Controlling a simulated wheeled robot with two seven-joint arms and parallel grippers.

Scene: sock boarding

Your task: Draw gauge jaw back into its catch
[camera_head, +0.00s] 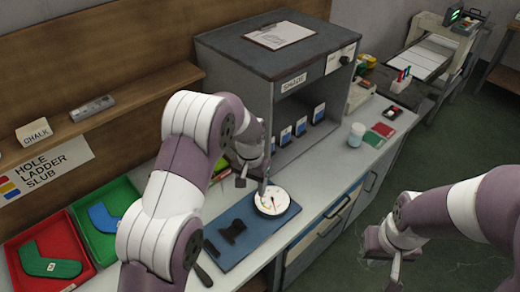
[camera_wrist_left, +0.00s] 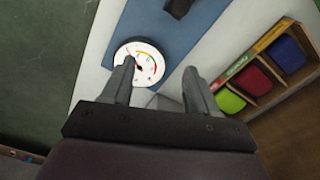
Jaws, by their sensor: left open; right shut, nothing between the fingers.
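A round white dial gauge (camera_head: 271,202) with a coloured scale and needle sits on a blue board (camera_head: 262,238) on the bench. The dial also shows in the left wrist view (camera_wrist_left: 146,62). A dark fixture (camera_head: 232,232) lies on the board left of the dial; I cannot tell whether it is the gauge jaw, and no catch is clear. My left gripper (camera_head: 254,182) is open just above and behind the dial. In the left wrist view my left gripper (camera_wrist_left: 160,76) has its fingers apart, one overlapping the dial's edge. My right gripper (camera_head: 384,254) is shut and empty, off the bench front.
Green (camera_head: 103,246) and red (camera_head: 28,274) trays with sock-shaped pieces stand at left. A grey cabinet (camera_head: 236,72) with an open shelf stands behind the gauge. A white jar (camera_head: 356,135) stands right on the bench. Floor is clear near my right arm.

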